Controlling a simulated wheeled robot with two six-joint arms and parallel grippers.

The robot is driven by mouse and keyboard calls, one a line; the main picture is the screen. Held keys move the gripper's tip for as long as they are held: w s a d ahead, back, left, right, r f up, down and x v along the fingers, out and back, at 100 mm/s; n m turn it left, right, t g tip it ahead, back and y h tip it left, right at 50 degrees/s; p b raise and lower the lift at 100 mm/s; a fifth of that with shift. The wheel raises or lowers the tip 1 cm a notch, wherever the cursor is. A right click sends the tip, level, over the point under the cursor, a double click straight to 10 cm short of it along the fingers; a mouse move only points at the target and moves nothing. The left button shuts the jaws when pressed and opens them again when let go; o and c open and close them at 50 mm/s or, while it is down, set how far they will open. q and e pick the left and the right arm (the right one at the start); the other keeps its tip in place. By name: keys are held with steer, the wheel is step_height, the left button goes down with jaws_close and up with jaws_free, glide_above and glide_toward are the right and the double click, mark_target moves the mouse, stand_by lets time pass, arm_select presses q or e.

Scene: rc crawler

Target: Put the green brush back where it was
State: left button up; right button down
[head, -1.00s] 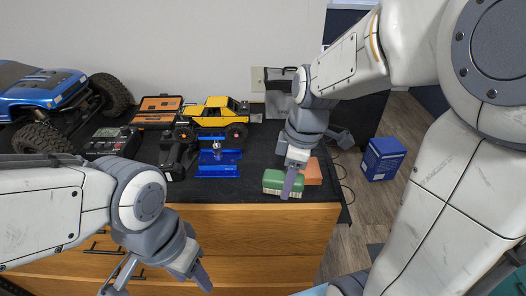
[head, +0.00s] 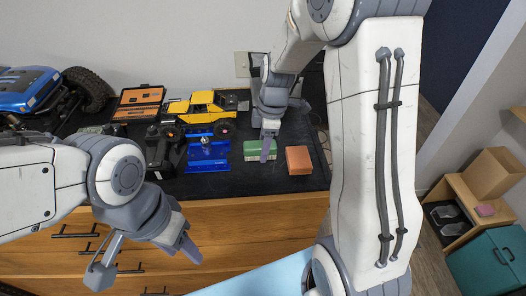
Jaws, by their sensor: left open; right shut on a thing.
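The green brush (head: 252,151) is on or just above the black mat near the front of the worktop. My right gripper (head: 266,150) is shut on it from above, with one finger visible in front of the brush. I cannot tell whether the brush touches the mat. An orange-brown block (head: 299,160) lies just to the right of the brush, with a small gap between them. My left gripper (head: 140,255) is open and empty in front of the wooden drawers, below the worktop edge.
A blue stand (head: 207,158) is left of the brush. A blue truck (head: 28,92) is far left. The mat right of the block is clear.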

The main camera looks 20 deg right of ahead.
mark_target(263, 165)
step_height(263, 165, down, 4)
steer(key=shift+r+p, duration=0.1)
steer(key=shift+p, duration=0.65)
steer(key=shift+w, duration=0.1)
steer(key=shift+f, duration=0.25)
steer(key=shift+f+b, duration=0.15)
steer(key=shift+b, duration=0.2)
steer(key=shift+c, duration=1.7)
jaws_free()
